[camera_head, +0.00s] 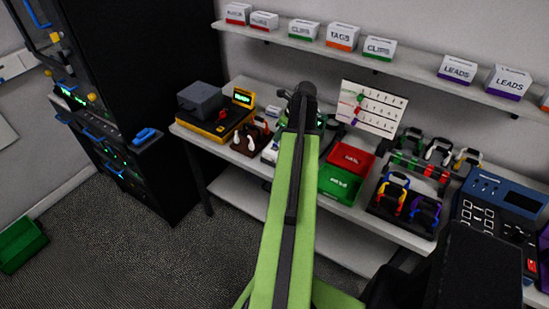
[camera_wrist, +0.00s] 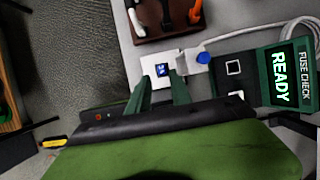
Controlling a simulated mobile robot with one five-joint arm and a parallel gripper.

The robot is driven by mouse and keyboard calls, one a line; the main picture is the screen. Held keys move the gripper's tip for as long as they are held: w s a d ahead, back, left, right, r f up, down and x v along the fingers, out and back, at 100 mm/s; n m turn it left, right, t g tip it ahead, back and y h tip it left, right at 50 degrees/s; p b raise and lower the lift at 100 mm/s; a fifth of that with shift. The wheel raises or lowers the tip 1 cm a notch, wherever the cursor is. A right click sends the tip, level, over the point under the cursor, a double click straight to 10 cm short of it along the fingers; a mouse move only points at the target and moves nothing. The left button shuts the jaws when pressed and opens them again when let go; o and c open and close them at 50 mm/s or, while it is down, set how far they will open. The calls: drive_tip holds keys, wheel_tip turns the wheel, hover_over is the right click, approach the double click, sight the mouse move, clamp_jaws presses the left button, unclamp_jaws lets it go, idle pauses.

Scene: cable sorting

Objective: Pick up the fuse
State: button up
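In the wrist view, a small dark blue piece with a pale marking (camera_wrist: 162,69), which looks like the fuse, sits on a white block (camera_wrist: 150,62). My gripper (camera_wrist: 163,84) is open, its two dark green fingers apart, with tips near the block's front. Nothing shows between the fingers except the block beyond them. I cannot tell the height of the fingertips above it. A green fuse checker (camera_wrist: 254,77) with a lit READY screen is to the right. In the head view, my green arm reaches over the bench and hides most of the gripper and the fuse.
A brown rack with cable ends (camera_wrist: 160,22) stands behind the block in the wrist view. A round blue knob (camera_wrist: 203,57) is beside the block. In the head view, red (camera_head: 350,158) and green (camera_head: 340,184) trays are right of my arm, under a label board (camera_head: 372,108).

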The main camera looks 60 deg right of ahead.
sight(276, 144)
drive_tip(key=shift+w+f, duration=0.15)
drive_tip(key=shift+f, duration=0.25)
drive_tip(key=b+x, duration=0.5)
drive_tip(key=shift+d+f, duration=0.2)
drive_tip(key=shift+f, duration=0.1)
drive_tip(key=shift+r, duration=0.2)
drive_tip(key=shift+c, duration=0.4)
clamp_jaws()
